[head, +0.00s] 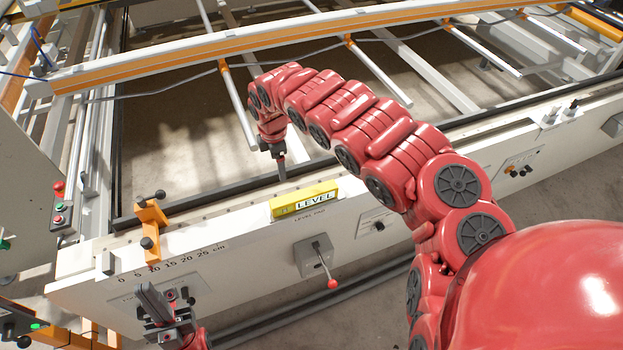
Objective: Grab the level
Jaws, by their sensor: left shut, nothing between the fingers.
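The level (304,200) is a yellow bar with "LEVEL" printed on its pale front face. It rests along the front top edge of the white beam (350,215). My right gripper (282,174) points down just behind the level, apart from it in the picture. Its narrow tip shows edge-on, so its opening cannot be judged. My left gripper (152,303) is low at the left, in front of the beam and well away from the level. It is shut and empty.
An orange clamp (150,230) with black knobs stands on the beam left of the level. A lever with a red knob (332,283) sticks out below the level. White and orange gantry rails (290,38) cross behind my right arm.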

